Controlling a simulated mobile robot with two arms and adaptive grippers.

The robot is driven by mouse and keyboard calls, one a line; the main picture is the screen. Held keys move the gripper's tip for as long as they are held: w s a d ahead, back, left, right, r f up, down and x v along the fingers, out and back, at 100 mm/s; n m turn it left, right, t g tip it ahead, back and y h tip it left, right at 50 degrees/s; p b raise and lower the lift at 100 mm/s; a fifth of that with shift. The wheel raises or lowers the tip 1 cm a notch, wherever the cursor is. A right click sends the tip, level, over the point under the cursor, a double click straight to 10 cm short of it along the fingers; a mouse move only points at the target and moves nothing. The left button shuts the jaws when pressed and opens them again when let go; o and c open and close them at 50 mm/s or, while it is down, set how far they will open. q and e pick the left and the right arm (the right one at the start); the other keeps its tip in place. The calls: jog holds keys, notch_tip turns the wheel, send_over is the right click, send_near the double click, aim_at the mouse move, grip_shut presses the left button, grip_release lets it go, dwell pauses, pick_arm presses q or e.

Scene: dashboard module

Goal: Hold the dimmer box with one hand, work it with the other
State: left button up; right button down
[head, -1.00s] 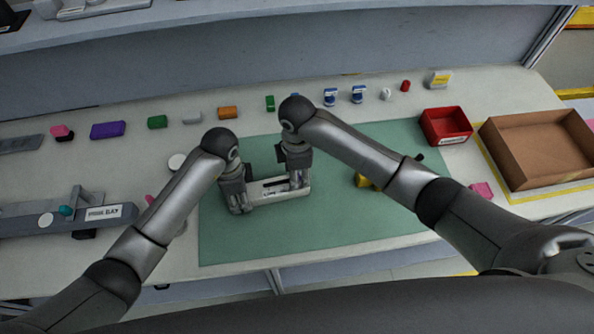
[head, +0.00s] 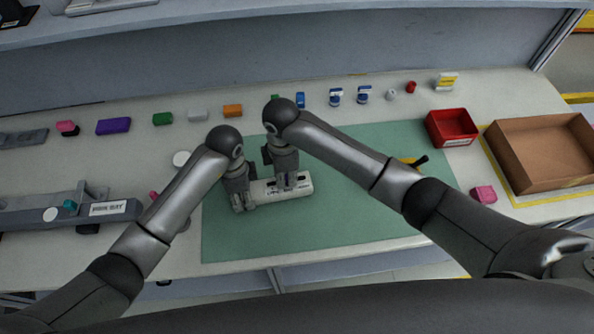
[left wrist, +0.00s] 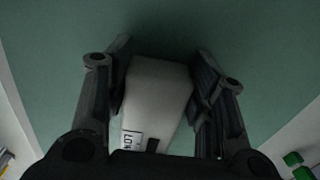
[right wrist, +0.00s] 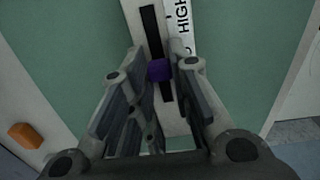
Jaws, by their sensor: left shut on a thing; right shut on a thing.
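The dimmer box (head: 304,187) is a long white box lying on the green mat. A dark slot (right wrist: 151,35) runs along its top, with a purple slider knob (right wrist: 160,70) in it. A label reading HIGH (right wrist: 182,20) shows in the right wrist view, and a partly seen LOW label (left wrist: 132,140) in the left wrist view. My left gripper (head: 241,205) is shut on the box's left end; its fingers flank the white end in the left wrist view (left wrist: 158,95). My right gripper (head: 286,183) is shut on the slider knob from above, near the box's middle.
A green mat (head: 330,235) lies under the box, with free room in front. A yellow-and-black tool (head: 412,161) lies partly behind my right arm. A red bin (head: 452,126) and a brown box (head: 540,150) stand right. Several small coloured blocks line the back. A grey fixture (head: 60,212) lies left.

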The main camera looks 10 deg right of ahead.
jog(key=c, duration=1.3)
grip_release()
notch_tip(320, 180, up, 12)
jog(key=shift+r, duration=0.1)
